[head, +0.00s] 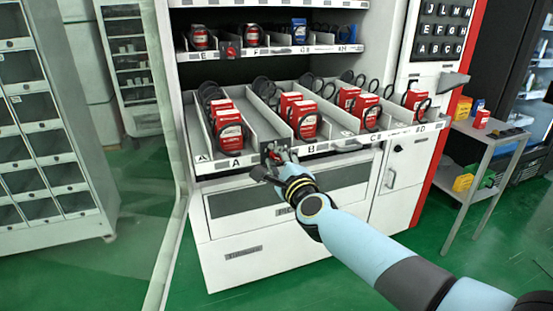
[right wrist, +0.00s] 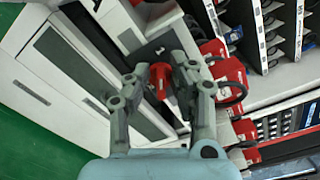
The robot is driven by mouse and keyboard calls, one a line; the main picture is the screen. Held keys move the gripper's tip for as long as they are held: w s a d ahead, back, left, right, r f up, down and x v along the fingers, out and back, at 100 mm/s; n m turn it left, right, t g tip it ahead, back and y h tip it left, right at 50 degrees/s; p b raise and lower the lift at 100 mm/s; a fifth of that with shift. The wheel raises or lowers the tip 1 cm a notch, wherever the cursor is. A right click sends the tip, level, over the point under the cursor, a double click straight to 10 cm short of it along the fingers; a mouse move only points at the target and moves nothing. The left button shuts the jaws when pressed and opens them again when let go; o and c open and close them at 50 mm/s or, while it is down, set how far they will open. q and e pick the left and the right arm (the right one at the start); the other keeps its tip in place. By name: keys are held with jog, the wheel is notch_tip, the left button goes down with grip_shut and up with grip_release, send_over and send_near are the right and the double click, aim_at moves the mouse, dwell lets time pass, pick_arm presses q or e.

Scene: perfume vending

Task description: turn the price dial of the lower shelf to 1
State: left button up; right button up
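The lower shelf (head: 225,174) of the vending machine is pulled out, with its price strip along the front. A red dial (head: 273,155) sits on that front between the A and B labels. My right gripper (head: 271,166) is right in front of it and partly hides it. In the right wrist view the red dial (right wrist: 160,80) lies between the two spread fingers of my right gripper (right wrist: 161,76). The fingers look open around it; I cannot tell whether either touches. The dial's number is not readable. My left gripper is not in view.
Red boxes (head: 229,130) stand in black spirals on the lower shelf. The upper shelf (head: 290,49) has its own red dial (head: 230,50). The open glass door (head: 165,240) stands at left. A grey side table (head: 487,136) is at right.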

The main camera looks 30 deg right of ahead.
jog(key=shift+o, duration=0.6)
jog(key=shift+s, duration=0.1)
jog(key=v, duration=1.1)
jog(key=shift+s+a, duration=0.2)
jog(key=shift+s, duration=0.2)
